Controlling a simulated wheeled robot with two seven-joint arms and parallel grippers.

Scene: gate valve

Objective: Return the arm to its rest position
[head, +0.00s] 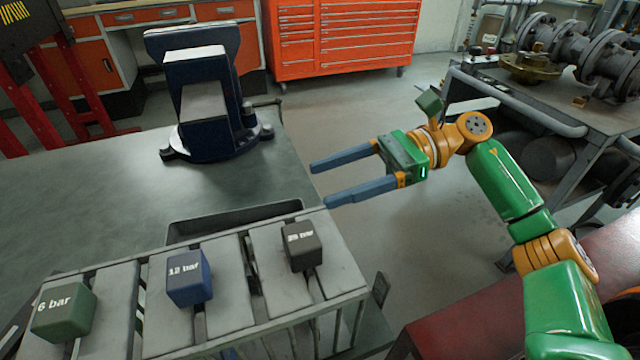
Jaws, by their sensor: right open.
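My right arm comes in from the lower right, green and orange. Its right gripper (317,184) has two blue-grey fingers pointing left. They are apart with nothing between them. The fingertips are at the right edge of the grey workbench (90,200) in the picture, and the gripper body is over open floor. My left gripper is not in view.
A dark vise (205,100) stands on the workbench. A slatted rack (222,310) in front carries a green "6 bar" block (63,312), a blue "12 bar" block (190,278) and a dark block (302,246). A metal table (540,105) with pipe fittings stands right. Orange cabinets (345,40) line the back.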

